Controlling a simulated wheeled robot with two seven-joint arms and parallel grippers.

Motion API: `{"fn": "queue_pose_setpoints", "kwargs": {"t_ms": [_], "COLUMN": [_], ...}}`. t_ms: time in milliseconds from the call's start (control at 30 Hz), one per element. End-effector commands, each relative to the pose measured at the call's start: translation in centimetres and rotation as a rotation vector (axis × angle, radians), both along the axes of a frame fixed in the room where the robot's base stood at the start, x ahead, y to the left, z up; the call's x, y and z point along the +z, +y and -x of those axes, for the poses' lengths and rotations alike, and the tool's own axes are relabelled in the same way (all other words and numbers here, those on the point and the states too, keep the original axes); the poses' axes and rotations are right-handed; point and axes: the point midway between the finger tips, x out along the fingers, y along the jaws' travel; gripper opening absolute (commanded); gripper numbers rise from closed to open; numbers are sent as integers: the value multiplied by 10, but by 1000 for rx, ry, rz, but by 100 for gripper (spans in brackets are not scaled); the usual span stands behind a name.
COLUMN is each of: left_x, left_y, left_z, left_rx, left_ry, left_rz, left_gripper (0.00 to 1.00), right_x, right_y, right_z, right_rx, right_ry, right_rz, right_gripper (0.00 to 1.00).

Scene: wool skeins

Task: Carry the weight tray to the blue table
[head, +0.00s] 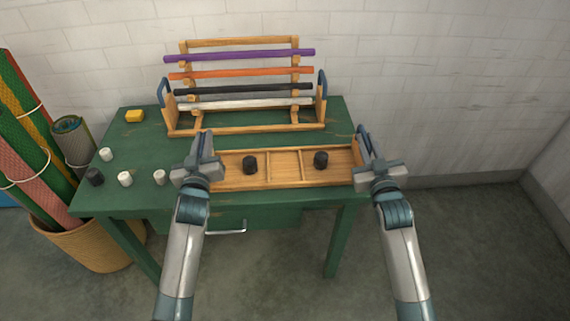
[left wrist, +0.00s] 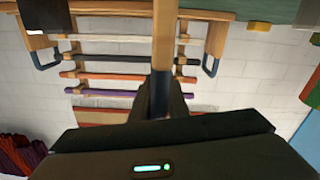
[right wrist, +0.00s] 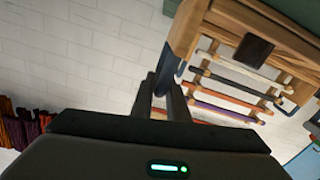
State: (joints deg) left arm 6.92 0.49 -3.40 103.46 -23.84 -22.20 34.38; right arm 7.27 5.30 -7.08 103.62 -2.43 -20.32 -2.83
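The weight tray (head: 287,181) is a shallow wooden tray with cross dividers and a dark blue handle at each end. A black weight (head: 250,166) sits in its left part and another black weight (head: 321,160) in its right part. The tray is at the front of the green table (head: 142,178); I cannot tell whether it touches the top. My left gripper (head: 205,150) is shut on the left handle (left wrist: 161,58). My right gripper (head: 365,150) is shut on the right handle (right wrist: 168,72). A small blue patch (head: 8,194) shows at the far left; it may be the blue table.
A wooden rack (head: 245,130) with purple, orange, black and white rods stands behind the tray. Several small white and black cylinders and a yellow block (head: 134,116) lie on the table's left side. A wicker basket (head: 85,240) of rolled textiles stands left. Floor at right is clear.

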Motion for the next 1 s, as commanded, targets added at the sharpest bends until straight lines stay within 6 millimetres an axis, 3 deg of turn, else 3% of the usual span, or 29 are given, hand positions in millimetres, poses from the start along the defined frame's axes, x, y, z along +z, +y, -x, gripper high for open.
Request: {"fn": "queue_pose_setpoints", "kwargs": {"t_ms": [567,1000], "left_x": [9,38], "left_y": [0,1], "left_z": [0,0], "left_rx": [0,0], "left_ry": [-4,-6], "left_rz": [2,1], "left_gripper": [0,0], "right_x": [9,37], "right_y": [-1,-1], "right_z": [0,0], "right_rx": [-1,-2], "right_ry": [-4,-5], "right_rz": [2,4], "right_gripper": [0,0]}}
